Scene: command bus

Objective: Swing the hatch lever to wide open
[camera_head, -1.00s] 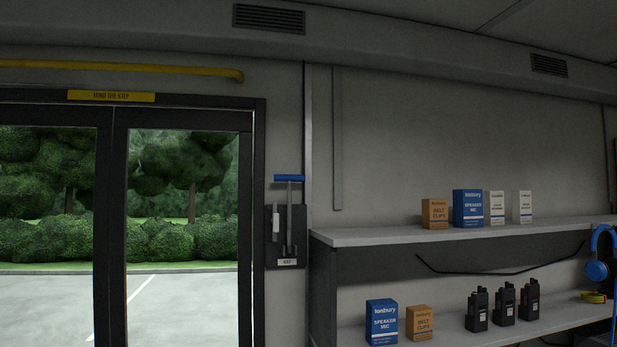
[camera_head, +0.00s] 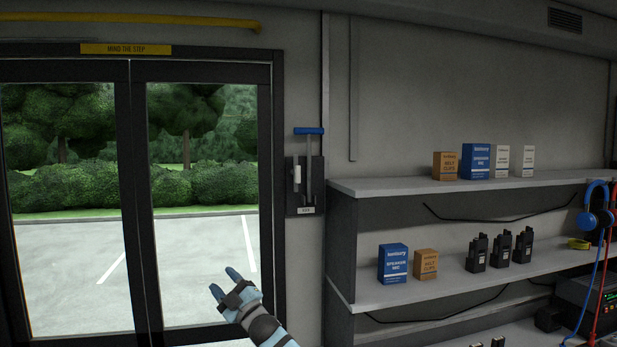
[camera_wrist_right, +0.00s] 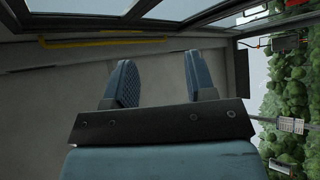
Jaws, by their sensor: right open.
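A lever with a blue T-shaped handle (camera_head: 309,131) stands upright on a dark wall plate (camera_head: 304,187) between the glass door and the shelves. A small pale grip (camera_head: 297,176) sits on the same plate, left of the lever's grey shaft. A small label is at the plate's foot, too small to read. My right gripper (camera_head: 225,282) is open and empty, below and left of the plate, in front of the door glass. Its two blue fingers (camera_wrist_right: 158,82) are spread apart in the right wrist view, with nothing between them. My left gripper is not in view.
A glass double door (camera_head: 132,200) fills the left, with a yellow bar (camera_head: 130,19) above it. Shelves (camera_head: 345,188) right of the plate carry boxes (camera_head: 476,161) and several radios (camera_head: 501,249). Blue headphones (camera_head: 598,208) hang at the far right. The wall around the plate is clear.

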